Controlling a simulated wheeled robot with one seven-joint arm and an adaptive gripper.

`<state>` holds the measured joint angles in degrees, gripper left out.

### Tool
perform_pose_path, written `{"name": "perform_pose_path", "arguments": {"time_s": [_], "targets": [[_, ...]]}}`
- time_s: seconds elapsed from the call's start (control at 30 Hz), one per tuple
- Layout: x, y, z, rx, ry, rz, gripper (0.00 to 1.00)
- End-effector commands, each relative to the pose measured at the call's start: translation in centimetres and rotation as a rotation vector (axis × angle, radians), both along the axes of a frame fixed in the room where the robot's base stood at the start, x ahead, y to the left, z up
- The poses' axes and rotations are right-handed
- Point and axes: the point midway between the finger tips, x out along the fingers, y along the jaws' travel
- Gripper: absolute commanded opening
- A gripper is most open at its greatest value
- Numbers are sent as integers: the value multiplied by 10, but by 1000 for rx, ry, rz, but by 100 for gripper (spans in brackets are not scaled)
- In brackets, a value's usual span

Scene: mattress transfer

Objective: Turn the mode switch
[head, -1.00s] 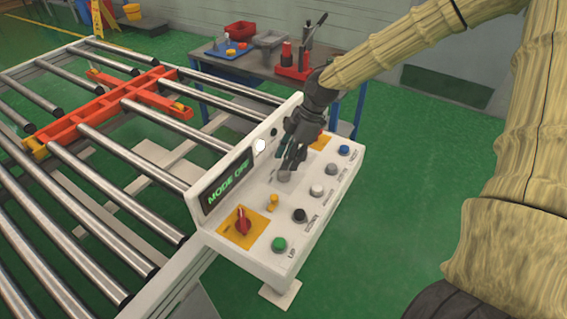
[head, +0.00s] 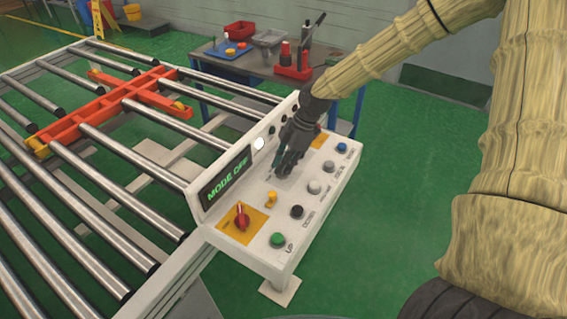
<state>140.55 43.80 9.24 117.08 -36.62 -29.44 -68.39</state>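The white control panel (head: 283,228) carries a row of knobs and buttons, and its display (head: 227,178) reads "MODE OFF". My gripper (head: 285,172) points down at the middle of the panel, with its fingertips at or just above the surface. A grey knob seen there earlier is now hidden by the fingers, so I cannot tell whether they touch it or how far apart they are. A red rotary knob (head: 241,216) on a yellow plate is at the panel's left end. A small yellow switch (head: 271,199) sits between it and my gripper. No switch label is readable as "mode".
Black (head: 297,211), white (head: 314,187), grey (head: 328,170), blue (head: 342,147) and green (head: 278,240) buttons line the panel's front edge. A roller conveyor (head: 100,190) with an orange frame (head: 110,105) lies left. A workbench (head: 235,72) stands behind. Green floor is open at right.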

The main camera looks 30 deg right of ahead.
Motion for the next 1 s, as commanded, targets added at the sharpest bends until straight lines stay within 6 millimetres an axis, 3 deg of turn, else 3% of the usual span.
{"name": "perform_pose_path", "arguments": {"time_s": [0.47, 1.0], "targets": [[1, 0, 2, -2, -2, -69, 0], [0, 1, 3, -4, -6, -506, 0]]}}
